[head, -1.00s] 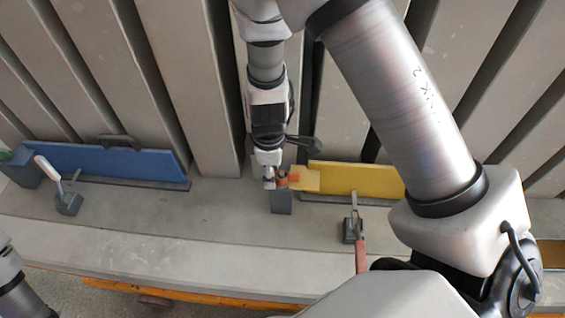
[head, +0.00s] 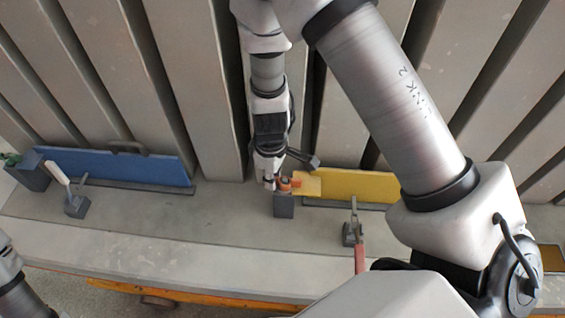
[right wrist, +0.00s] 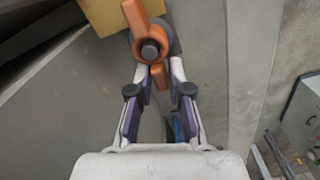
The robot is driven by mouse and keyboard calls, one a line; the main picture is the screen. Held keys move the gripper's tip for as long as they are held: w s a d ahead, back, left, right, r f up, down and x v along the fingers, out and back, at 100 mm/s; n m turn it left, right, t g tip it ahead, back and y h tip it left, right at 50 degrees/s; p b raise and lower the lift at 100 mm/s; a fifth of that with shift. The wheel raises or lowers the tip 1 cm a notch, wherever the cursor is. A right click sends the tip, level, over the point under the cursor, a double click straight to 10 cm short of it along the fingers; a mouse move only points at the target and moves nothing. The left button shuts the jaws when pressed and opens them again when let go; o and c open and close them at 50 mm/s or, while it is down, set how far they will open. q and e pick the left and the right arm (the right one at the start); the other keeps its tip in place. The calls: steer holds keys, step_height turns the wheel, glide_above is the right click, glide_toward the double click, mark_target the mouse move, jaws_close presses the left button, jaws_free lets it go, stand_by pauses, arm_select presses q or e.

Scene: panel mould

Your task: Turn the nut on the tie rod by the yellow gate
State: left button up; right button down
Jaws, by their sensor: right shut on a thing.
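The orange wing nut (right wrist: 150,42) sits around the end of the grey tie rod (right wrist: 150,52), beside the yellow gate (head: 362,185). In the head view the nut (head: 285,182) is small and partly covered by my right gripper (head: 271,183). In the right wrist view my right gripper (right wrist: 159,74) is shut on the lower wing of the nut, one finger on each side. The nut's other wing points up, tilted slightly left. Of my left arm only a small piece shows at the lower left of the head view, and its gripper is out of sight.
A blue gate (head: 110,167) stands at the left with a white-handled clamp (head: 70,195). A red-handled clamp (head: 354,235) stands in front of the yellow gate. Tall grey panels rise behind. The grey ledge (head: 180,220) between the clamps is mostly clear.

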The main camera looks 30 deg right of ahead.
steer(key=shift+w+r, duration=0.15)
steer(key=shift+w, duration=0.1)
